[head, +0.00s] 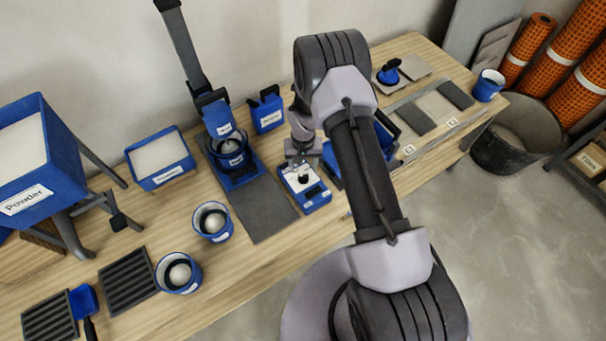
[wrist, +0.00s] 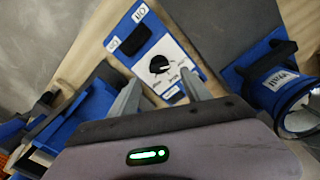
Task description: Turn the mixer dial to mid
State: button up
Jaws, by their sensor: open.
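The mixer dial is a small black round knob (wrist: 159,64) on the white face of a blue control box (wrist: 180,45). The box also shows in the head view (head: 316,198), on the bench right of a grey mat. Small print surrounds the knob, too small to read surely, so its setting cannot be told. The mixer (head: 217,118), blue with a dark column, stands behind left with a bucket under it. My gripper (wrist: 160,92) is open and empty, its fingers either side of the box's near part and short of the knob. It is above the box in the head view (head: 301,163).
A labelled blue bucket (wrist: 285,85) stands close right of my gripper in the wrist view. Blue containers lie left there. In the head view, two buckets (head: 212,222) (head: 178,273) and a powder hopper (head: 40,150) are left. The grey mat (head: 255,210) is bare.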

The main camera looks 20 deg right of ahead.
aim_at(303, 177)
notch_tip(303, 177, down, 5)
jog(key=shift+f+b, duration=0.1)
jog(key=shift+b, duration=0.3)
grip_shut()
